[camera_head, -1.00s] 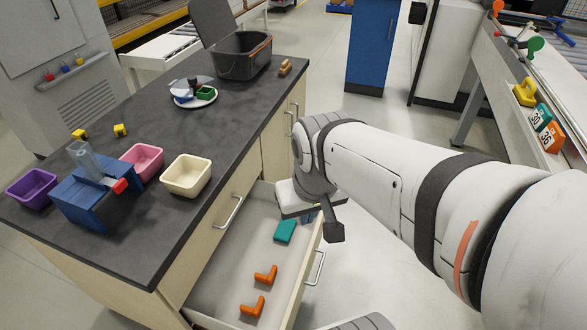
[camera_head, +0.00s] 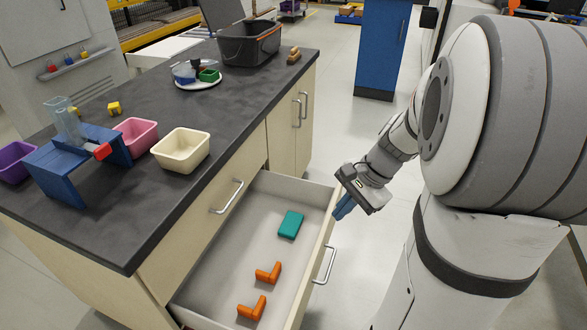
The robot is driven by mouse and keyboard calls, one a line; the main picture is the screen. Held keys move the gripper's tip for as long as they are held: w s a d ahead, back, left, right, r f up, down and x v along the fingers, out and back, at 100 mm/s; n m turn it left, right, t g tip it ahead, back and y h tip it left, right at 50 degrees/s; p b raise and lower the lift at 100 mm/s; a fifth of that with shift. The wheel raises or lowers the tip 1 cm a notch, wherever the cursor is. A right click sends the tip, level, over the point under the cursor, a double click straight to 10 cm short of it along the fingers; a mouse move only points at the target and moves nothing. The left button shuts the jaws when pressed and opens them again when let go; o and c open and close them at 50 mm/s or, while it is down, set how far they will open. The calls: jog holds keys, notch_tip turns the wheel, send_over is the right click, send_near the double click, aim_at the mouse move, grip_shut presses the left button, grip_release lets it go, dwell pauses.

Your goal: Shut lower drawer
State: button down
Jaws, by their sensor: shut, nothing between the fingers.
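The lower drawer (camera_head: 232,227) of the wooden cabinet is pulled open. Its front panel, with a metal handle (camera_head: 326,265), stands well out from the cabinet. A teal block (camera_head: 291,224) and two orange L-shaped pieces (camera_head: 268,272) lie inside it. My gripper (camera_head: 342,209) is at the far outer corner of the drawer front, pointing down and left. Its fingers are blue and shut, with nothing between them. Whether they touch the drawer front I cannot tell.
The upper drawer (camera_head: 205,205) is closed above the open one. The dark countertop (camera_head: 205,115) holds a cream bin (camera_head: 182,149), a pink bin (camera_head: 136,136), a blue stand (camera_head: 62,165) and a black tub (camera_head: 250,44). Clear floor (camera_head: 345,130) lies right of the cabinet.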

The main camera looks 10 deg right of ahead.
aim_at(323, 239)
jog(key=w+d+f+m+t+y+b, duration=0.2)
jog(key=d+f+m+b, duration=0.4)
jog(key=f, duration=0.4)
jog(key=w+d+f+m+t+y+b, duration=0.1)
jog(key=w+d+f+m+t+b, duration=0.15)
jog(key=d+f+m+b, duration=0.45)
jog(key=shift+n, duration=0.8)
jog(key=b+x, duration=0.2)
jog(key=x, duration=1.1)
jog(key=shift+w+d+f+b, duration=0.1)
jog(key=shift+b, duration=0.3)
jog(key=shift+w+a, duration=0.35)
jog(key=shift+a, duration=0.1)
